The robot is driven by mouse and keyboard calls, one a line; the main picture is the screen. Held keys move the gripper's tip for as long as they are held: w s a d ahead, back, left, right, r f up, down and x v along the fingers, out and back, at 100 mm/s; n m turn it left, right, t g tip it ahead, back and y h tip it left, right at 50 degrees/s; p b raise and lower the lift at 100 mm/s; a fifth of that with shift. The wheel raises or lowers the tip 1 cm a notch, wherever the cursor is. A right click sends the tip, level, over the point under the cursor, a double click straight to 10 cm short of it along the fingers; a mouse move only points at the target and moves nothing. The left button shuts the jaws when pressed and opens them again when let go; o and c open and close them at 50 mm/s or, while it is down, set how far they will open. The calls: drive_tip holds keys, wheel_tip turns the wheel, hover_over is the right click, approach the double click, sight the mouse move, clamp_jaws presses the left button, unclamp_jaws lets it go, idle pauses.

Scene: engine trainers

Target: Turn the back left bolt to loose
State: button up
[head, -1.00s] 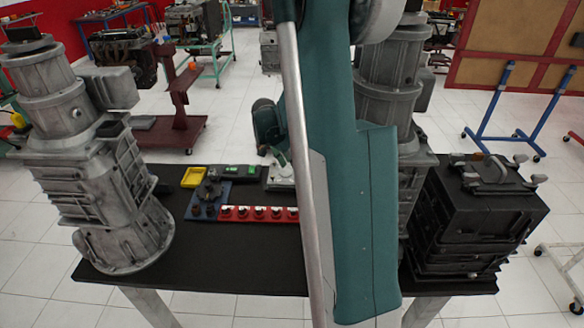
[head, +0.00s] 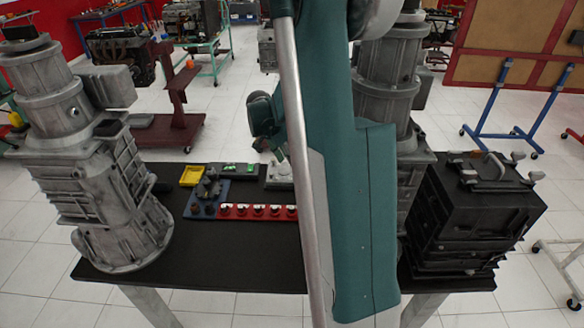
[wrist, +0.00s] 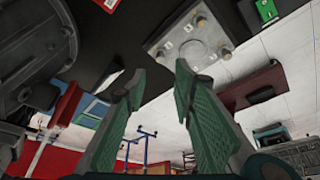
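A light grey plate (wrist: 170,48) with several small bolts and a round raised middle lies beyond my fingertips in the wrist view. It is partly hidden behind my arm in the head view (head: 278,174). A blue plate (head: 222,209) with dark knobs and a dark raised middle lies left of it. I cannot tell which bolt is the back left one. My gripper (wrist: 160,72) is open and empty, its two green fingers apart and short of the grey plate.
A red strip (head: 258,212) with several knobs, a yellow tray (head: 192,176) and a dark device with green displays (head: 238,170) lie close by on the black table (head: 230,262). Tall grey engine units stand left (head: 100,190) and behind my arm (head: 388,95). A dark engine block (head: 470,225) stands right.

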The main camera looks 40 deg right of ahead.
sight(296, 174)
drive_tip(key=f+m, duration=0.1)
drive_tip(key=w+d+f+m+g, duration=0.1)
drive_tip(key=m, duration=0.1)
drive_tip(key=d+f+m+p, duration=0.1)
drive_tip(key=m, duration=0.1)
drive_tip(key=shift+w+f+g+y, duration=0.2)
drive_tip(key=shift+w+g+y, duration=0.1)
drive_tip(key=shift+g, duration=0.1)
drive_tip(key=shift+f, duration=0.1)
drive_tip(key=shift+b+x, duration=0.55)
drive_tip(key=shift+x, duration=3.25)
drive_tip(key=shift+c, duration=0.2)
clamp_jaws()
